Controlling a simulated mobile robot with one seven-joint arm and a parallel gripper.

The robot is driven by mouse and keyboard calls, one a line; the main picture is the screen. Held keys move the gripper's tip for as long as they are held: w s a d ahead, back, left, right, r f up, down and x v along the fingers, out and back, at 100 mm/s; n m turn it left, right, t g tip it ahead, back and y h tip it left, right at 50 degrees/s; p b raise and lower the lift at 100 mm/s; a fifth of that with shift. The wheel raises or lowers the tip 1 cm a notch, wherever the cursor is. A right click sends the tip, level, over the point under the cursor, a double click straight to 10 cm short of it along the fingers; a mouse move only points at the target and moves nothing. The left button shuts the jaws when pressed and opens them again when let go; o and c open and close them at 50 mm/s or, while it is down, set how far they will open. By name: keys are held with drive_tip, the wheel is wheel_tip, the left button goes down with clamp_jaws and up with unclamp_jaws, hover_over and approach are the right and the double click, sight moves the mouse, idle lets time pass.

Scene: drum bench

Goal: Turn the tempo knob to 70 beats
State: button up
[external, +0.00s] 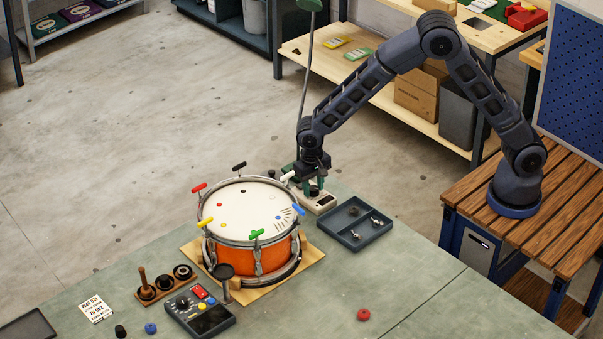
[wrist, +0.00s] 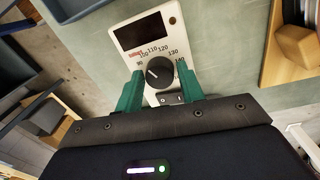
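The tempo box is a cream metronome (external: 323,204) at the back edge of the bench, right of the drum. In the wrist view its face (wrist: 185,30) has a dark blank-looking display and a dial with numbers from about 90 to 140 readable. The black tempo knob (wrist: 158,72) has a pale pointer line that seems to slant to the upper left; the exact number is unclear. My gripper (external: 314,187) is above the metronome. Its green fingers (wrist: 162,76) are apart on either side of the knob, with gaps visible. The lower dial numbers are hidden.
An orange snare drum (external: 265,253) with coloured tuning keys stands close left of the metronome. A dark tray (external: 340,232) with small metal parts lies to its right. A grey control box (external: 212,316) and a red knob (external: 363,314) are nearer the front.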

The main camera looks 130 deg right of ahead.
drive_tip(key=c, duration=0.5)
drive_tip(key=shift+c, duration=0.2)
drive_tip(key=shift+n, duration=0.3)
drive_tip(key=n, duration=0.3)
drive_tip(key=shift+n, duration=0.3)
drive_tip(key=n, duration=0.3)
drive_tip(key=shift+n, duration=0.4)
drive_tip(key=n, duration=0.4)
drive_tip(key=shift+s, duration=0.1)
drive_tip(key=shift+n+h, duration=0.3)
drive_tip(key=shift+n, duration=1.7)
